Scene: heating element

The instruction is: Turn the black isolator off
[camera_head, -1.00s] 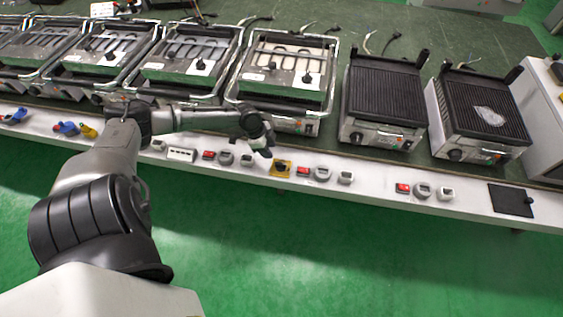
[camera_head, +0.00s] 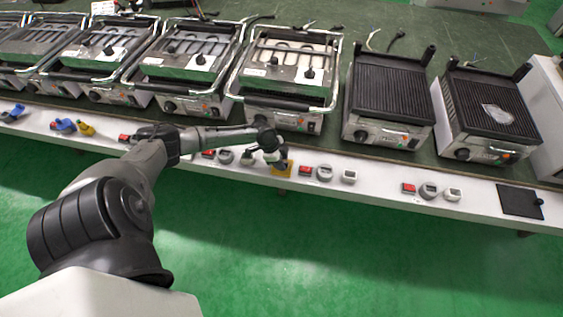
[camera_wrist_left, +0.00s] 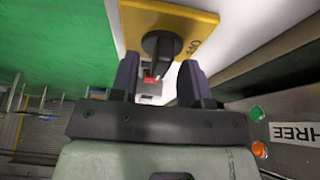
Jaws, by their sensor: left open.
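The black isolator is a round black knob (camera_wrist_left: 158,42) on a yellow plate (camera_wrist_left: 200,22) with partly visible dark lettering. In the head view the yellow plate (camera_head: 284,170) is on the white front panel, and my gripper largely hides the knob. My left gripper (camera_head: 274,158) is at the plate. In the left wrist view my left gripper (camera_wrist_left: 158,78) is open, with its dark fingers either side of the knob's lower part. I cannot tell whether they touch it. My right gripper is not in view.
A red switch (camera_head: 305,171) and grey sockets sit just right of the plate. Grills (camera_head: 388,100) stand on the green table above the panel.

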